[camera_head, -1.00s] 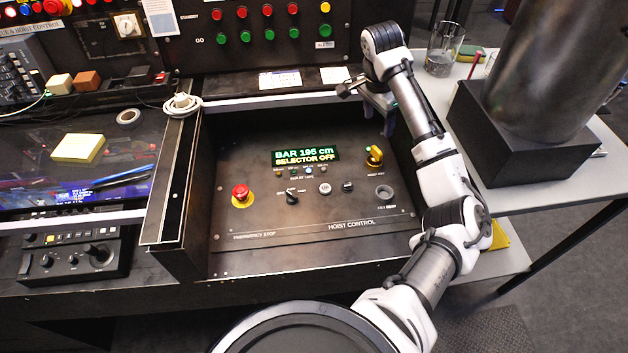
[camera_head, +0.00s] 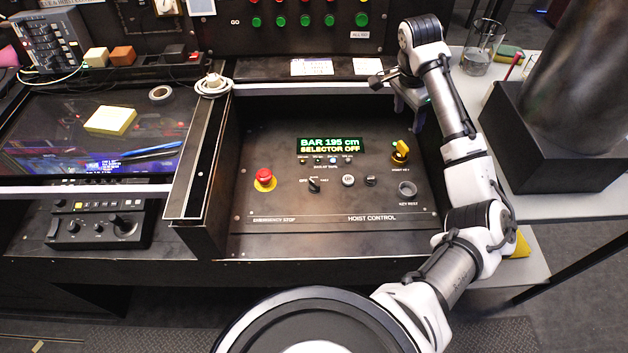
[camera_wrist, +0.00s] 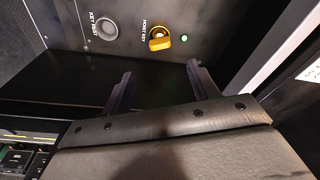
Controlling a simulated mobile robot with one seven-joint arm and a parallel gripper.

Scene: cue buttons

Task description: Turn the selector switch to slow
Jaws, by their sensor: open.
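The selector switch (camera_head: 314,185) is a small black knob on the sloped hoist control panel (camera_head: 280,235). Its small labels are hard to read. The display (camera_head: 331,145) above it reads "BAR 195 cm" and "SELECTOR OFF". My gripper (camera_head: 408,112) is open and empty near the panel's back right corner, well to the right of and behind the switch. In the wrist view both fingers (camera_wrist: 162,86) are apart with nothing between them. The selector switch is out of the wrist view.
A red emergency stop (camera_head: 264,178) is left of the switch, with a white button (camera_head: 348,180) and a black knob (camera_head: 371,181) to its right. A yellow key (camera_head: 400,150) sits in the hoist key switch, near my gripper. Raised walls (camera_head: 200,165) flank the panel.

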